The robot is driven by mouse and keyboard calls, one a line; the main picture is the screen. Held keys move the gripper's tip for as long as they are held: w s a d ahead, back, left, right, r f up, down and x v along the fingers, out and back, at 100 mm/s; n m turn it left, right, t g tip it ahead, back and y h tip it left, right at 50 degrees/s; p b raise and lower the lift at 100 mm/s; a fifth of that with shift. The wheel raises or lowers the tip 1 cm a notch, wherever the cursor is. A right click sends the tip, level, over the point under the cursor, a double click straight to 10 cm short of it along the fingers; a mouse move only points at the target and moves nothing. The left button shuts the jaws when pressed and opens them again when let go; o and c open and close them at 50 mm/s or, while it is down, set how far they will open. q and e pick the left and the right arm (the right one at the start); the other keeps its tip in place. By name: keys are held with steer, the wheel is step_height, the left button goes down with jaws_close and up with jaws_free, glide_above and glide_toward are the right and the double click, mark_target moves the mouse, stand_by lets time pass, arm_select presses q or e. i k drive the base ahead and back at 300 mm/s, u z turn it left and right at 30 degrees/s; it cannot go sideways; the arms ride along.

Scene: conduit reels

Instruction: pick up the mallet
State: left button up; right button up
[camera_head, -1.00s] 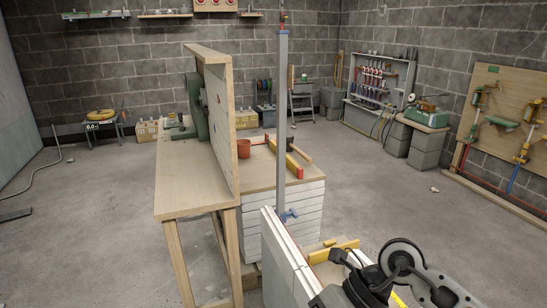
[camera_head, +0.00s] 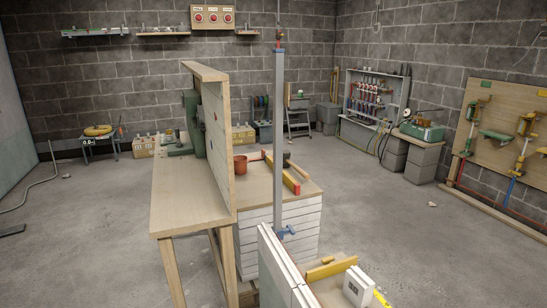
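What looks like the mallet, a dark head (camera_head: 286,155) with a pale wooden handle (camera_head: 301,171), lies on the wooden top of the white slatted cabinet (camera_head: 262,242) near the middle of the view. A grey upright post (camera_head: 279,120) stands in front of it and hides part of it. A yellow bar with red ends (camera_head: 291,182) lies close in front of it. Neither of my grippers is in view.
A wooden bench with an upright panel (camera_head: 186,200) stands left of the cabinet. A reddish pot (camera_head: 240,164) sits on the cabinet top. A white block (camera_head: 357,286) and a yellow piece (camera_head: 326,270) lie at the bottom. Open floor (camera_head: 410,240) is on the right.

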mark_target(286, 153)
steer(key=u, duration=0.05)
steer(key=k, duration=0.1)
steer(key=u, duration=1.35)
steer(key=i, duration=5.1)
steer(key=z, duration=0.1)
